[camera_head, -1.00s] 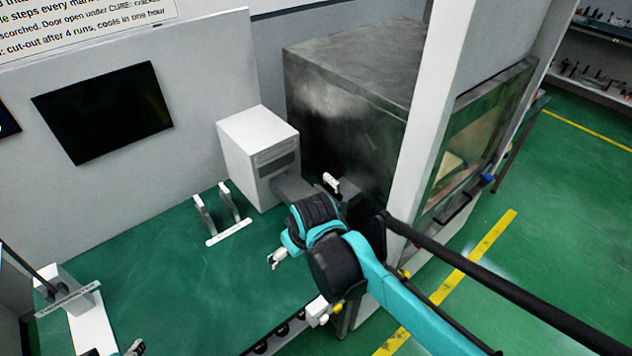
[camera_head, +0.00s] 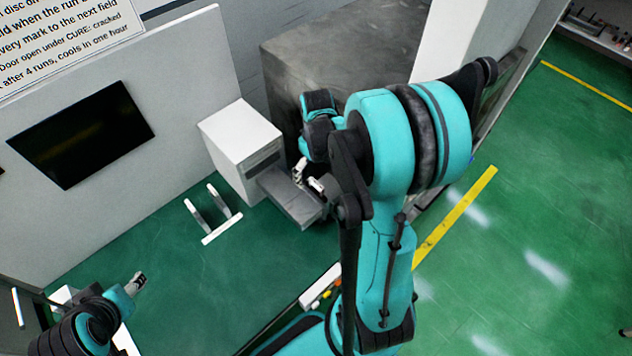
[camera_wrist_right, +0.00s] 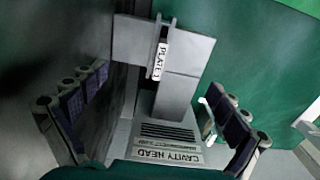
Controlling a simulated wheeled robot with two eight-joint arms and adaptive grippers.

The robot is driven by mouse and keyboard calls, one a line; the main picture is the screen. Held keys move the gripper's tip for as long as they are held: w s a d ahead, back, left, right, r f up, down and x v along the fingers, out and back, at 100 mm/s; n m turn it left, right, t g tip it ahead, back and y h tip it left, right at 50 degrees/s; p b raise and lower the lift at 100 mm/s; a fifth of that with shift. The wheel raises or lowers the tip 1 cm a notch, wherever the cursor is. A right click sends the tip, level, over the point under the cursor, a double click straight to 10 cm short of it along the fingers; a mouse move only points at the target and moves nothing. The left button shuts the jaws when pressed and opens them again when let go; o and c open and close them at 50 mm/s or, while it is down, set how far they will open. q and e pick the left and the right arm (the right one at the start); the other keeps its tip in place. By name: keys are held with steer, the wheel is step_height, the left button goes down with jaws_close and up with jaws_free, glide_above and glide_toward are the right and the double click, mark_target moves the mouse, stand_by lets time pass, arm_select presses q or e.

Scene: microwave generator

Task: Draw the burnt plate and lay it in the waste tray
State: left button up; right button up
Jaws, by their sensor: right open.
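My right gripper (camera_head: 308,177) is open beside the grey block (camera_head: 292,203) that juts from the white cabinet. In the right wrist view its fingers (camera_wrist_right: 157,84) stand apart on both sides of the block, with no contact visible. A tab labelled PLATE 1 (camera_wrist_right: 161,58) stands at the block's far end, roughly between the fingers' lines. Whether its plate is burnt cannot be seen. My left gripper (camera_head: 138,284) is at the lower left over the green table, apart from things; its jaws are too small to judge. I cannot identify a waste tray.
A large dark metal housing (camera_head: 345,55) stands close behind my right arm. A white two-post rack (camera_head: 222,230) stands on the green table (camera_head: 185,265), which has clear room around it.

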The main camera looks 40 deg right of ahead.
mark_target(316, 183)
steer(key=shift+w+f, duration=0.1)
steer(key=shift+f, duration=0.1)
steer(key=shift+f+b, duration=0.75)
steer(key=shift+f, duration=0.05)
step_height(316, 183, down, 6)
steer(key=b, duration=0.5)
steer(key=shift+f+b, duration=0.5)
steer(key=shift+f, duration=0.1)
stand_by(0.4)
jaws_close()
